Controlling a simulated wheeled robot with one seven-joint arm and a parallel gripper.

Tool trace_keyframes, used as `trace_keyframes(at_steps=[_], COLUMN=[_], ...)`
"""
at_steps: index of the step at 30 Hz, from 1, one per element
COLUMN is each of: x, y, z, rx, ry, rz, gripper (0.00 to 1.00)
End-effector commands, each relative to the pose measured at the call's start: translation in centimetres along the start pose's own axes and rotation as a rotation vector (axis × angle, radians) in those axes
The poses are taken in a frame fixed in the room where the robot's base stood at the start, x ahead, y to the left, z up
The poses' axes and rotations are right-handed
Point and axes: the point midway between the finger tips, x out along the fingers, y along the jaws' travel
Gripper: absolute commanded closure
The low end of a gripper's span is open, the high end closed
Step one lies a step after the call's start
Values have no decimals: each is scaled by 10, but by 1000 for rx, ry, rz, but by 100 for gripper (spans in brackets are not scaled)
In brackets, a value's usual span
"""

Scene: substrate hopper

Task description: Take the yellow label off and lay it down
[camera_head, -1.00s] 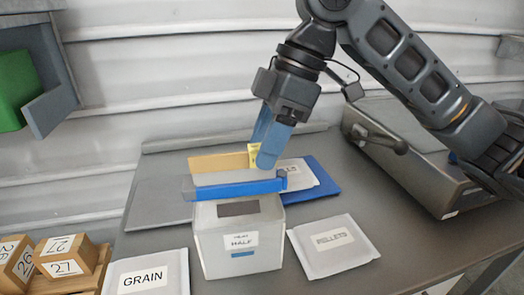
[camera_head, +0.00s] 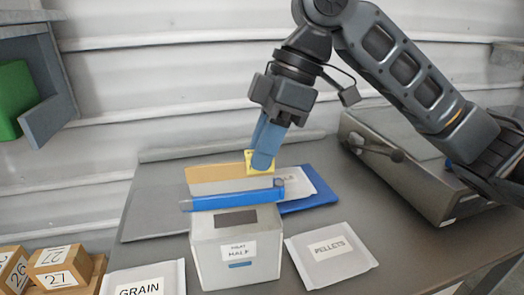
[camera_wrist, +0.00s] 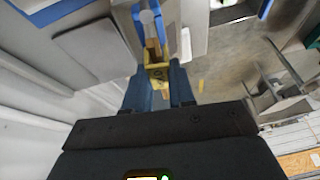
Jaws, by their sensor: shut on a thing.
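My gripper (camera_head: 263,160) has blue fingers and is shut on the yellow label (camera_head: 251,160), a small yellow piece at the fingertips. The label also shows between the fingers in the wrist view (camera_wrist: 157,72). The gripper is just above and behind the blue-edged clear bar (camera_head: 230,199) on top of the white hopper box (camera_head: 207,248). The box's front carries a white sticker reading HALF in its lower line and a small blue strip. I cannot tell whether the yellow label still touches the bar.
White packets marked GRAIN (camera_head: 172,277) and PELLETS (camera_head: 353,262) lie left and right of the box. A tan board (camera_head: 212,173) and a blue sheet (camera_head: 318,197) lie behind. A grey metal case (camera_head: 422,181) stands right. Wooden blocks (camera_head: 62,264) are at lower left.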

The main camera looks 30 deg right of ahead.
Motion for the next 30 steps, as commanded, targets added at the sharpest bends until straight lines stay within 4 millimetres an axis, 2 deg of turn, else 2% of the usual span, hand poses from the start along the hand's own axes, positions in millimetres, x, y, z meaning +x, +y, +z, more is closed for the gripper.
trace_keyframes(at_steps=[6,18,24,30], x=[-31,-108,-132,-145], y=[-2,12,16,16], z=[-14,43,60,63], rx=[-4,5,2,0], ry=[2,1,0,1], rz=[3,5,4,2], gripper=[100,100,100,100])
